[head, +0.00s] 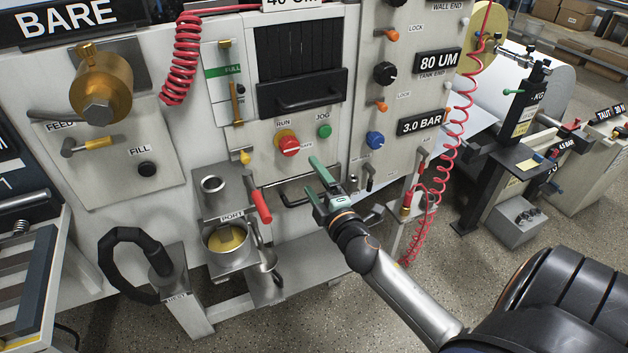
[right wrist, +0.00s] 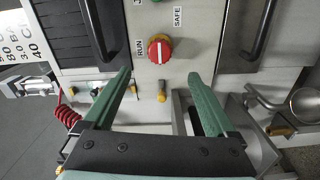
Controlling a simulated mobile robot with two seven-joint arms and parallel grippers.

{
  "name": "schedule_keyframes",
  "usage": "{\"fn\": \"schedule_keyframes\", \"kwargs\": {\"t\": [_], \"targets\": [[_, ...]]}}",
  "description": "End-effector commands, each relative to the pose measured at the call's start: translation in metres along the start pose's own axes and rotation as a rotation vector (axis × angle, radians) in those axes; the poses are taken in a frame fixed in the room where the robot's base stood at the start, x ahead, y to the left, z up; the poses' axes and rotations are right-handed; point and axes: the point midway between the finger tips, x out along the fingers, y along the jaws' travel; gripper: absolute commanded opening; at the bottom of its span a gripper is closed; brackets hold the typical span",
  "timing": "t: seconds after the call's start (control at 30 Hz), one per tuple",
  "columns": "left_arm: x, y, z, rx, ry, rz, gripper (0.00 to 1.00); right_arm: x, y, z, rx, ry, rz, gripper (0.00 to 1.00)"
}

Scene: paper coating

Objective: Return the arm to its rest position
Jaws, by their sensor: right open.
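My right gripper (head: 318,178) is in the middle of the head view, its green fingers apart and pointing at the machine's front panel. It is empty. In the right wrist view, the two green fingers of my right gripper (right wrist: 158,85) are wide apart with nothing between them but the panel beyond. The red RUN/SAFE knob (head: 289,145) sits up and left of the fingers in the head view; it also shows ahead of the fingers in the right wrist view (right wrist: 160,49). My left gripper is not in view.
A metal port cup (head: 228,240) with yellow contents and a red-handled lever (head: 261,206) stand left of my right gripper. A drawer handle (head: 300,190) is close to the fingers. A coiled red hose (head: 440,190) hangs to the right. Speckled floor (head: 420,265) is open below.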

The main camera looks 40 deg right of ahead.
Motion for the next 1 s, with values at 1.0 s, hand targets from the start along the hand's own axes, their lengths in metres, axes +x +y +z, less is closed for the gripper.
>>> {"fn": "schedule_keyframes", "kwargs": {"t": [1.0], "targets": [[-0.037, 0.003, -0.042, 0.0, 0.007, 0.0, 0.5, -0.238, -0.193, -0.103, 1.153, -0.252, -0.829, 0.92]]}}
